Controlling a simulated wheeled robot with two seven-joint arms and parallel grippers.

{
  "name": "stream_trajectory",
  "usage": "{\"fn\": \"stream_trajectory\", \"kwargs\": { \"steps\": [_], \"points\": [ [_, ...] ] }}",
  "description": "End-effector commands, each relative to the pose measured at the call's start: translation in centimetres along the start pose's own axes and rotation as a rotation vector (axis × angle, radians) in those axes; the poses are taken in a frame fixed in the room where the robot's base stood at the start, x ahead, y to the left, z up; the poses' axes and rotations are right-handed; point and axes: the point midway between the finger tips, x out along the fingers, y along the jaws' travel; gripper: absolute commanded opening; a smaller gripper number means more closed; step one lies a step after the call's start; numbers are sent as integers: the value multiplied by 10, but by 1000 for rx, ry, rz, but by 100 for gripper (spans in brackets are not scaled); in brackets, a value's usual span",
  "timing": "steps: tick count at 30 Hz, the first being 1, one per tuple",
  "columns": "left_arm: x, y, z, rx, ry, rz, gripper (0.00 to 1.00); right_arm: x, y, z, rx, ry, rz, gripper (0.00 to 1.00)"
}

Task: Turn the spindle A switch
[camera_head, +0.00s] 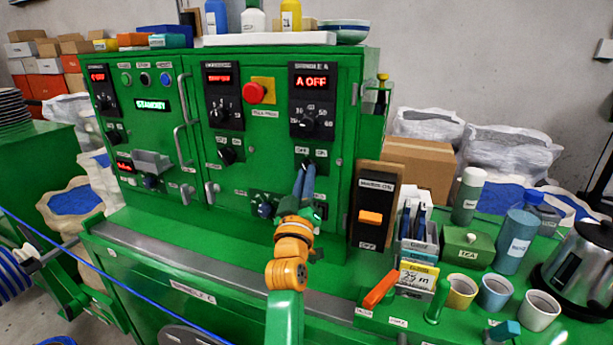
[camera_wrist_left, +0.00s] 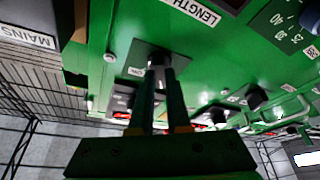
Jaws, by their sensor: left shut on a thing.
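The spindle A switch is a small dark knob on a black plate (camera_head: 320,160), low on the right green cabinet door, under the display (camera_head: 311,82) that reads "A OFF". My left gripper (camera_head: 305,170) reaches up to it from below, its two fingers shut on the switch and covering most of it. In the left wrist view, the switch (camera_wrist_left: 160,60) sits between the tips of my left gripper (camera_wrist_left: 161,72), against the green panel. The knob's exact angle is hidden by the fingers. My right gripper does not show.
A red emergency button (camera_head: 254,93) and other knobs sit left of the switch. A black box with an orange rocker (camera_head: 370,217), labelled as mains, stands close to the right. Cups, bottles and a kettle (camera_head: 585,270) crowd the right bench.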

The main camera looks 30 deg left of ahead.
Motion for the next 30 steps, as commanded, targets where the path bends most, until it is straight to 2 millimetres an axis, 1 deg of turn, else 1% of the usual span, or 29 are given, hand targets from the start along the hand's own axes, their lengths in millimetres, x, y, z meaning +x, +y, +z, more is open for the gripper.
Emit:
{"fn": "stream_trajectory", "kwargs": {
  "steps": [11,17,23,30],
  "points": [
    [0,1,-1,8,4,6,0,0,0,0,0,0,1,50],
    [0,0,-1,70,5,33,0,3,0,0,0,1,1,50],
    [0,-1,-1,211,6,89,0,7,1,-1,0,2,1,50],
    [1,-2,-3,421,7,177,0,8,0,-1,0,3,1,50]
  ]
}}
